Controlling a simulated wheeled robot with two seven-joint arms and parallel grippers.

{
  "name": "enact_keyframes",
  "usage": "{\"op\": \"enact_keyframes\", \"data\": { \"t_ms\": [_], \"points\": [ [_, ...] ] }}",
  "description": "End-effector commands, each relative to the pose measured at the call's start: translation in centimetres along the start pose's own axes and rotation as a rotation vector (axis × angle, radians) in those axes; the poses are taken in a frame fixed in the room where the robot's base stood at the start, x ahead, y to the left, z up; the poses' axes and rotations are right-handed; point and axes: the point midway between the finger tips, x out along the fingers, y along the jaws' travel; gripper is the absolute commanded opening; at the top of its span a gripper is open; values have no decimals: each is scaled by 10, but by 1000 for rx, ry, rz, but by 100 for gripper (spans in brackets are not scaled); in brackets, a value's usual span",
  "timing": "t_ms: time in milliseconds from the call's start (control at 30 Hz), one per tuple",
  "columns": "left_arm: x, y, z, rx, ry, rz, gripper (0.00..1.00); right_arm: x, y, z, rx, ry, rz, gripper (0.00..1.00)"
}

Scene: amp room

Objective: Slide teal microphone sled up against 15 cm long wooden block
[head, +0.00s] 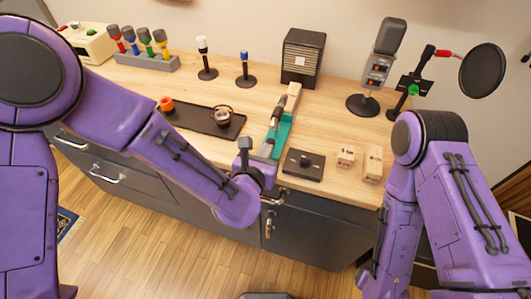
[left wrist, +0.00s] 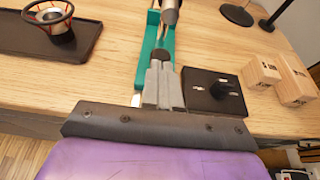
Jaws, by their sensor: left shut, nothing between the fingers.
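The teal microphone sled (head: 284,134) lies along a narrow track on the bench, with a dark and silver microphone (head: 278,111) on it. In the left wrist view the sled (left wrist: 145,62) is straight ahead of my fingers. A long pale wooden block (head: 293,93) lies at the track's far end, beyond the microphone. I cannot tell whether there is a gap between it and the sled. My left gripper (head: 266,151) is shut and empty at the sled's near end; its grey fingertips (left wrist: 161,68) are close to a dark rounded part. Contact is unclear. My right gripper is not in view.
Right of the track are a black plate with a knob (head: 304,164) and two short marked wooden blocks (head: 345,156) (head: 372,164). A dark tray (head: 205,122) lies left. A black speaker box (head: 302,56) and a microphone stand (head: 363,104) stand behind.

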Motion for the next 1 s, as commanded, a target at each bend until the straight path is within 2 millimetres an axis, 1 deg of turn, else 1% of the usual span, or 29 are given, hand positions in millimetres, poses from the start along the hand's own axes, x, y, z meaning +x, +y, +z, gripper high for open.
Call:
{"op": "enact_keyframes", "data": {
  "t_ms": [1000],
  "points": [
    [39, 0, 14, -1, -1, 1, 0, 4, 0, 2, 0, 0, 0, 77]
  ]
}}
